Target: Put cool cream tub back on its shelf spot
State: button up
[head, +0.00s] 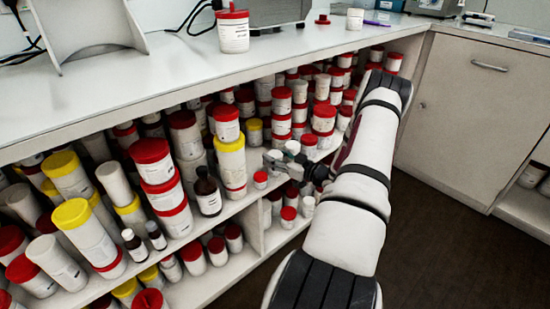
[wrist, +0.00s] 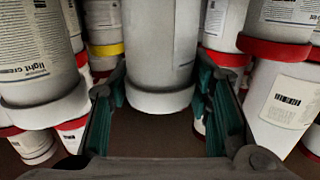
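In the head view my gripper (head: 283,156) reaches left into the upper shelf, low among the tubs. In the wrist view its two teal fingers (wrist: 161,80) are apart, on either side of a plain pale grey-white tub (wrist: 163,45) with a white rim at its foot. The fingers lie close to both sides of this tub. I cannot tell whether they press on it or it stands beyond them. No readable label shows on it, so I cannot tell whether it is the cool cream tub. No held tub shows clearly in the head view.
A light cream tub (wrist: 32,55) stands close on the left; red-lidded tubs (wrist: 285,95) crowd the right. A tall yellow-lidded tub (head: 231,162) and a brown bottle (head: 207,193) stand left of my gripper. A red-lidded tub (head: 233,32) is on the white counter (head: 150,75).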

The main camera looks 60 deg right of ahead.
jog(key=shift+o, duration=0.5)
jog(key=shift+r, duration=0.1)
jog(key=shift+s+r+p, duration=0.1)
jog(key=shift+s+p, duration=0.2)
jog(key=s+p, duration=0.2)
jog(key=s, duration=0.9)
jog(key=shift+s+a+r+p, duration=0.2)
jog(key=shift+a+r+p, duration=0.05)
jog(key=shift+a+p, duration=0.05)
